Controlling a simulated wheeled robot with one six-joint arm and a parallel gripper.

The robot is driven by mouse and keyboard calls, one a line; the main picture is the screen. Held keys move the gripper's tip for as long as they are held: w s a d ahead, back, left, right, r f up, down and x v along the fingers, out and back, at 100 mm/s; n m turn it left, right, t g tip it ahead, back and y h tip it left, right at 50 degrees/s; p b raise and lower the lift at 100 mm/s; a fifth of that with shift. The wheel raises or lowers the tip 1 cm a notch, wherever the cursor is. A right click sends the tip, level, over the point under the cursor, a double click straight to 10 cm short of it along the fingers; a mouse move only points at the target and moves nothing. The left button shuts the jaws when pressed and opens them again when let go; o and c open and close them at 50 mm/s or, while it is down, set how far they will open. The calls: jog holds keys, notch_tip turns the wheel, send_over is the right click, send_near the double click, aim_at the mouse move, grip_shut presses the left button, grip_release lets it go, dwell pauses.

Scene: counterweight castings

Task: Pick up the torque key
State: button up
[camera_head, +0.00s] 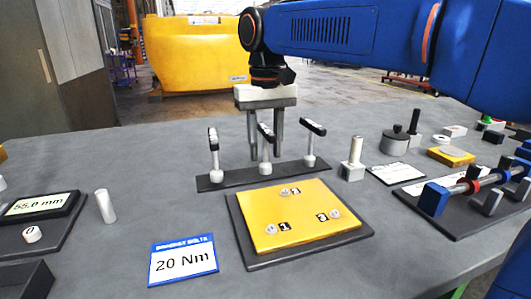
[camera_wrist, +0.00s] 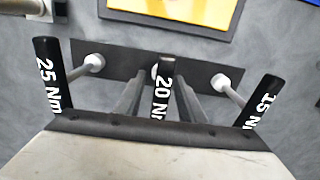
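Three torque keys with black handles and pale round bases stand in a dark rack (camera_head: 240,178). In the wrist view they read 25 Nm (camera_wrist: 48,75), 20 Nm (camera_wrist: 161,88) and 15 Nm (camera_wrist: 264,102). In the head view the middle key (camera_head: 266,134) stands between a left key (camera_head: 213,140) and a right key (camera_head: 313,128). My gripper (camera_head: 266,150) points down over the rack. It is open, and in the wrist view its fingers (camera_wrist: 160,100) lie either side of the 20 Nm key's handle, with gaps visible. A blue-edged card (camera_head: 183,262) reads 20 Nm.
A yellow plate with numbered bolts (camera_head: 275,240) lies on a dark base before the rack. A metal post (camera_head: 354,155) stands right of the rack, a white cylinder (camera_head: 105,206) to the left. A blue fixture with a shaft (camera_head: 433,200) lies at the right.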

grip_shut()
